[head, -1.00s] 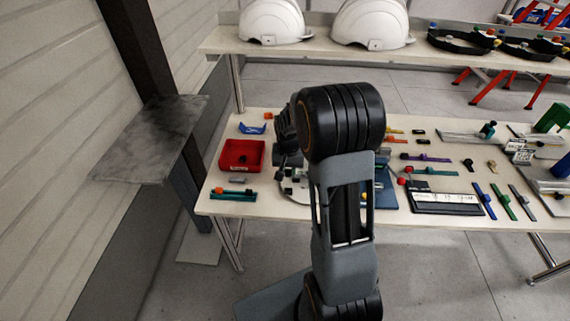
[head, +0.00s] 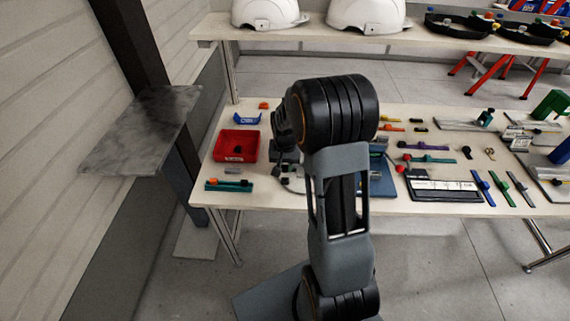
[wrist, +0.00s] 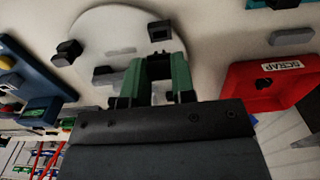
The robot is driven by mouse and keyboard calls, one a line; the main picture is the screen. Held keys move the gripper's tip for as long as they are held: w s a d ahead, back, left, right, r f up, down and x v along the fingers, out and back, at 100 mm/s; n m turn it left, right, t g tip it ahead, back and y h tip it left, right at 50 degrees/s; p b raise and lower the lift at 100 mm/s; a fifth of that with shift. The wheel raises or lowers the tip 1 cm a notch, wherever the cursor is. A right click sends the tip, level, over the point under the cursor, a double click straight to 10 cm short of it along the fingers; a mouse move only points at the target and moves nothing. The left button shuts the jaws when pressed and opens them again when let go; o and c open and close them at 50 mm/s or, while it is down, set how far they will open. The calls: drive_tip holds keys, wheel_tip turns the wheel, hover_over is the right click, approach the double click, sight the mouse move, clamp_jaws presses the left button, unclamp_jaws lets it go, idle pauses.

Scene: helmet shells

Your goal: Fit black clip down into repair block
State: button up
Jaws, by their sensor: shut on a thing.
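My gripper (wrist: 160,75) shows its two green fingers in the wrist view. They are shut on a small dark piece, taken to be the black clip, mostly hidden between them. The fingers are over a round white plate (wrist: 110,25). A small black block with an open top (wrist: 160,31) sits on this plate just beyond the fingertips; it may be the repair block, but I cannot tell for sure. Another black block (wrist: 68,52) is at the plate's left edge, and a grey piece (wrist: 105,76) lies left of the fingers. In the head view my arm hides the gripper.
A red scrap bin (head: 237,145) stands left of my arm; it also shows in the wrist view (wrist: 270,85). A blue holder (head: 247,118) and a teal-and-orange tool (head: 228,186) lie nearby. Several tools crowd the table's right side. White helmets (head: 367,14) are on the rear shelf.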

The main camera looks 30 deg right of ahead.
sight(285, 171)
drive_tip(key=shift+f+b, duration=0.7)
drive_tip(key=shift+f, duration=0.55)
drive_tip(key=shift+f+b, duration=0.95)
drive_tip(key=shift+f, duration=0.25)
idle(0.5)
drive_tip(key=o, duration=1)
drive_tip(key=shift+r, duration=0.1)
wheel_tip(285, 171, up, 14)
drive_tip(key=shift+f, duration=0.15)
